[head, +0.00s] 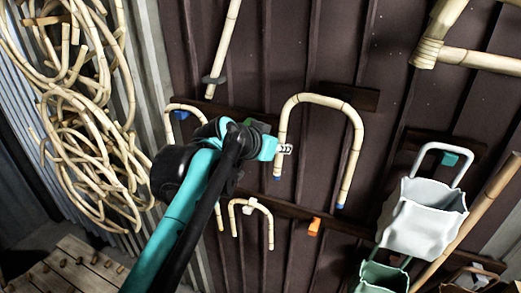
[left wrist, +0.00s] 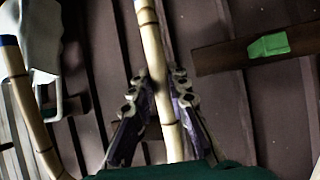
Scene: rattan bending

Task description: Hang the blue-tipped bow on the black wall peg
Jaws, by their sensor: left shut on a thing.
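The blue-tipped bow (head: 320,98) is a pale rattan arch with its curve up and both blue tips pointing down. My left gripper (head: 283,150) is shut on its left leg, a little above the blue tip. In the left wrist view the fingers (left wrist: 158,105) close around the held leg (left wrist: 152,50), and the bow's other leg (left wrist: 28,110) shows at the left. A short dark board (head: 362,98) is on the wall behind the arch. I cannot make out a black peg on it. My right gripper is not in view.
A smaller arch (head: 234,206) hangs below, near an orange peg (head: 315,227). Another arch (head: 176,107) is partly hidden behind my left arm. A white bucket (head: 425,220) hangs at the right. Rattan coils (head: 85,130) hang at the left. A green peg (left wrist: 268,46) shows in the left wrist view.

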